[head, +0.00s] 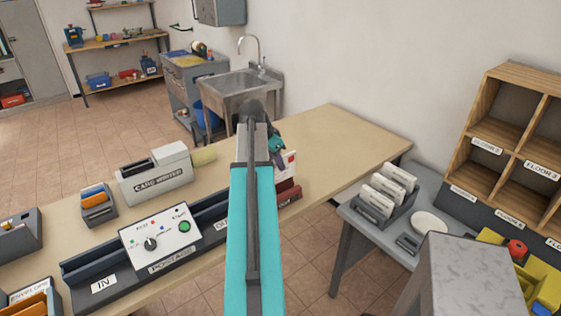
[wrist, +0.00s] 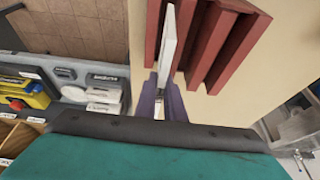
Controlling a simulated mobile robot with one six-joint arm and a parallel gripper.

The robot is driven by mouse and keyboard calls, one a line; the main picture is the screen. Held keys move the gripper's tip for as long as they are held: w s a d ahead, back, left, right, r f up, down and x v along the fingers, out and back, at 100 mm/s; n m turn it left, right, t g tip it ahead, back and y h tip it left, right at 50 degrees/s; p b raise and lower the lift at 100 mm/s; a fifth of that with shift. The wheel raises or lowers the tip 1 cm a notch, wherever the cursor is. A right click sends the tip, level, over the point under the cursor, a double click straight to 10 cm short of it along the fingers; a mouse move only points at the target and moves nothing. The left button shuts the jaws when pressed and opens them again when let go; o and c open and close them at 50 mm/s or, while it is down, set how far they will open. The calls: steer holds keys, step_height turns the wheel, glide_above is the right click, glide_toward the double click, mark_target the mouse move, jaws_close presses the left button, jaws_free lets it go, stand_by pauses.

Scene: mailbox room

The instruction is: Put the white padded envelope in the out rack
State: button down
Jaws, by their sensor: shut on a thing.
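The white padded envelope (head: 290,160) is held upright by my gripper (head: 277,150) over the counter, and a small red mark shows on its face. In the wrist view the envelope (wrist: 168,45) is a thin white edge between the fingers of my gripper (wrist: 163,98), which are shut on it. A dark red rack (head: 287,189) stands on the counter just below the envelope; its label is too small to read. In the wrist view the red rack (wrist: 232,50) has several upright dividers. The envelope lines up between two of them; how deep it sits I cannot tell. My arm hides part of the rack.
A postage machine (head: 160,242) with an IN label and a card writer (head: 157,178) stand left of my arm. A grey side table (head: 348,212) with a filled card holder (head: 385,199) is at right, near wooden pigeonholes (head: 510,130). The counter's far right (head: 335,135) is clear.

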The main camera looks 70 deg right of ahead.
steer(key=shift+f, duration=0.1)
stand_by(0.3)
steer(key=shift+f+b, duration=1.05)
steer(key=shift+f, duration=0.95)
steer(key=shift+f, duration=0.15)
